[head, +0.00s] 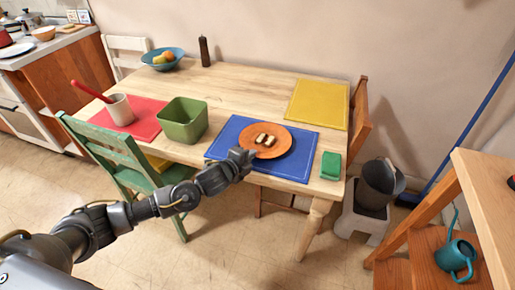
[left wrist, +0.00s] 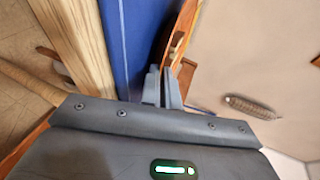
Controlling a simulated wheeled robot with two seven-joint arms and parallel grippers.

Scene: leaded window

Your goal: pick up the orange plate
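The orange plate (head: 266,141) is over the blue placemat (head: 225,137) near the table's front edge, with a few small pale and dark pieces of food (head: 265,139) on it. My left gripper (head: 246,155) is at the plate's near left rim. In the left wrist view its fingers (left wrist: 165,85) are close together, with the plate's edge (left wrist: 184,25) running in between their tips. The blue placemat (left wrist: 130,45) shows beside it. The exact contact is small and partly hidden, and I cannot tell whether the plate is clear of the mat. My right gripper is not in view.
A green bin (head: 183,120) stands left of the blue mat, and a green block-like item (head: 331,165) right of it. A green chair (head: 115,155) is at the table's left front, and a wooden chair (head: 360,115) at the right end. The yellow placemat (head: 317,103) is bare.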

